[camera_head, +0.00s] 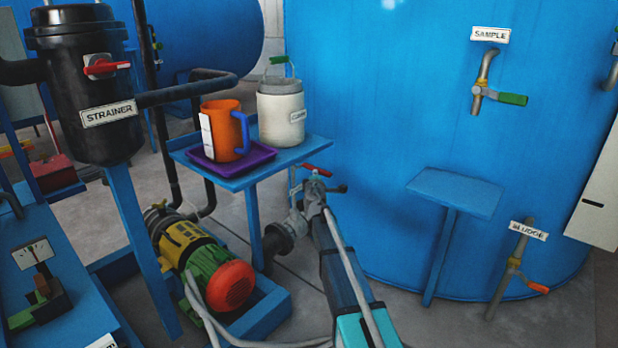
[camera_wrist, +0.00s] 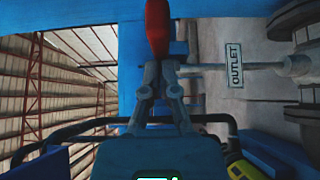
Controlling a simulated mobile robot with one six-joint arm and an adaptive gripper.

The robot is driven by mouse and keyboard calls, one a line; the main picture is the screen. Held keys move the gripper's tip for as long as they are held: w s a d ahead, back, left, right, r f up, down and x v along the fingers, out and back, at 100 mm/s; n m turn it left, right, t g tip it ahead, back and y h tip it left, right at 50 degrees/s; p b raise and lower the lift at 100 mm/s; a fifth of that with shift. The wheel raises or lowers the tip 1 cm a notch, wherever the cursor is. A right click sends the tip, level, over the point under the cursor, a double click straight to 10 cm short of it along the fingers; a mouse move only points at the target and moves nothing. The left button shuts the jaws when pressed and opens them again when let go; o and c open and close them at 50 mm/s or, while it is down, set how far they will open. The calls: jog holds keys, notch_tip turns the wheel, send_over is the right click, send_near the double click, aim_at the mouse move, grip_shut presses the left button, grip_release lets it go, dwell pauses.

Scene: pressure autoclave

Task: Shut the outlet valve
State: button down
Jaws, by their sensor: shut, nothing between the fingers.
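The outlet valve's red lever (camera_head: 317,170) shows beside the small table's front corner in the head view. In the wrist view the red lever (camera_wrist: 157,25) is just beyond my fingertips, at the top middle. The white OUTLET tag (camera_wrist: 235,65) hangs on the pipe to its right. My gripper (camera_wrist: 160,72) is shut and empty, with its fingertips at or very near the lever's lower end; I cannot tell whether they touch. In the head view my gripper (camera_head: 314,190) partly covers the valve body and pipe.
A small blue table (camera_head: 295,153) holds a purple tray (camera_head: 228,170) with an orange mug (camera_head: 224,132), and a white canister (camera_head: 282,112). A pump (camera_head: 205,262) stands below left. The large blue tank (camera_head: 400,100) is at right, with a blue shelf (camera_head: 455,192) before it.

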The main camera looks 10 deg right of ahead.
jog(key=shift+w+d, duration=0.3)
jog(key=shift+d, duration=0.4)
jog(key=shift+w+d, duration=0.1)
jog(key=shift+d, duration=0.05)
jog(key=shift+r, duration=0.1)
jog(key=s, duration=1.2)
jog(key=shift+d, duration=0.25)
